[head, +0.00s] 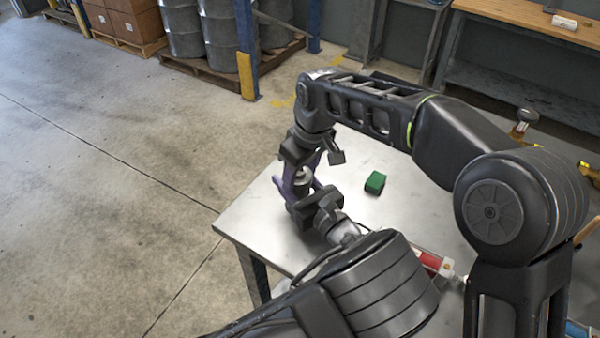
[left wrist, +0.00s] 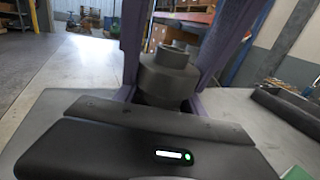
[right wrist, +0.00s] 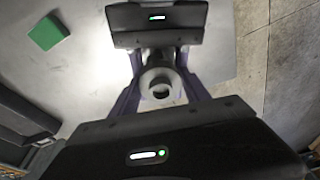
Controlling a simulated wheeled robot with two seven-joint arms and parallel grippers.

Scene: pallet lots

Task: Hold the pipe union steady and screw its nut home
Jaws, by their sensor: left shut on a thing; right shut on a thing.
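The pipe union (left wrist: 168,75) is a dark grey stepped cylinder, standing upright between my fingers in the left wrist view. In the right wrist view I look down on its round, hollow end (right wrist: 160,86). My left gripper (head: 294,190) is shut on the union from the side, low down. My right gripper (head: 306,168) comes from above with its purple fingers around the union's upper part and is shut on it. The fingers and gripper bodies hide much of the union. I cannot make out the seam between nut and body.
The grippers are close together over the metal table (head: 265,205), near its left corner. A green block (head: 375,182) lies to their right. A red and white item (head: 432,262) lies nearer, partly behind my arm. Clear floor extends left; drums on a pallet (head: 215,72) stand behind.

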